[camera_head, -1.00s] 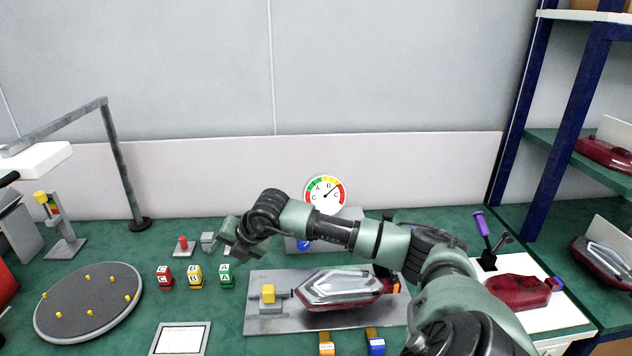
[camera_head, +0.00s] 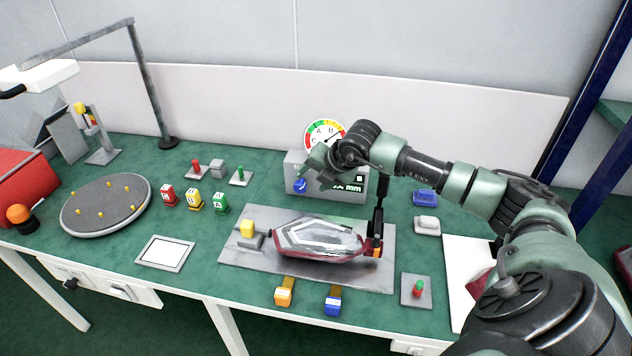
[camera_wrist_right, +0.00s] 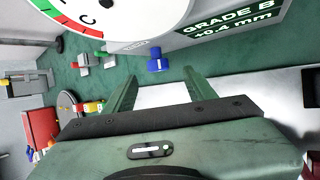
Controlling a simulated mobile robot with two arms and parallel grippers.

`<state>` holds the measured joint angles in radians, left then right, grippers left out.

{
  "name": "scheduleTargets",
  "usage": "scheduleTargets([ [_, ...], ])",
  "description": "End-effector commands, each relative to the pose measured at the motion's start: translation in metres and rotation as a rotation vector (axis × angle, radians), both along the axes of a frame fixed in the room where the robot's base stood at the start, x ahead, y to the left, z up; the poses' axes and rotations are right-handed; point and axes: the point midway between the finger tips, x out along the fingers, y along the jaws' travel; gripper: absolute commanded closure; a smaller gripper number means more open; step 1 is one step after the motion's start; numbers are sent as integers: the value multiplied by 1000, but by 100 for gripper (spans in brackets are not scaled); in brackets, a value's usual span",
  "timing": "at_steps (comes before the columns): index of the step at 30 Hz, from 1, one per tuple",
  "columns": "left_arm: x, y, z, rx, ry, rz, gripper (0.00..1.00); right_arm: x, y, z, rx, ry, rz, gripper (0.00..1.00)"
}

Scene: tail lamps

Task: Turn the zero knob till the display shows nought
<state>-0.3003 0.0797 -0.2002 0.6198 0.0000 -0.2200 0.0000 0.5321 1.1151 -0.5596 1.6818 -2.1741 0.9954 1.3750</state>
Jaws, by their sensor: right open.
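The gauge box (camera_head: 297,163) stands at the back of the bench with a round dial (camera_head: 322,130) on top. Its blue zero knob (camera_head: 300,187) is on the lower left front; it also shows in the right wrist view (camera_wrist_right: 157,62). The display (camera_wrist_right: 232,22) reads GRADE B, +0.4 mm in the right wrist view; in the head view my arm partly hides it. My right gripper (camera_head: 316,172) is open and empty just in front of the box. In the wrist view the knob lies beyond and between the fingertips, apart from them. My left gripper is out of view.
A tail lamp (camera_head: 310,238) lies on a metal plate (camera_head: 236,255) in front of the gauge, with a black upright clamp (camera_head: 378,215) at its right end. Lettered blocks (camera_head: 194,200) and a pegged turntable (camera_head: 80,215) are to the left. Green bench is clear between blocks and gauge.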

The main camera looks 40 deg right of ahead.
Motion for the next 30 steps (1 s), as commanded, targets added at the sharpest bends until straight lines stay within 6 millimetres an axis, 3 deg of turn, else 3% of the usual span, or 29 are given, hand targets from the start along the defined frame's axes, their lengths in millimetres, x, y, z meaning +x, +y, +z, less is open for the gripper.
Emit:
scheduleTargets([
  [12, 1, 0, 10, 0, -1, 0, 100, 38, 3, -47, 2, 0, -1, 44],
  [23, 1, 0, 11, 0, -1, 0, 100, 43, 2, -54, 0, 0, 0, 44],
  [30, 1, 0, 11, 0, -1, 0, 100, 42, 2, -54, 1, 1, 1, 100],
])
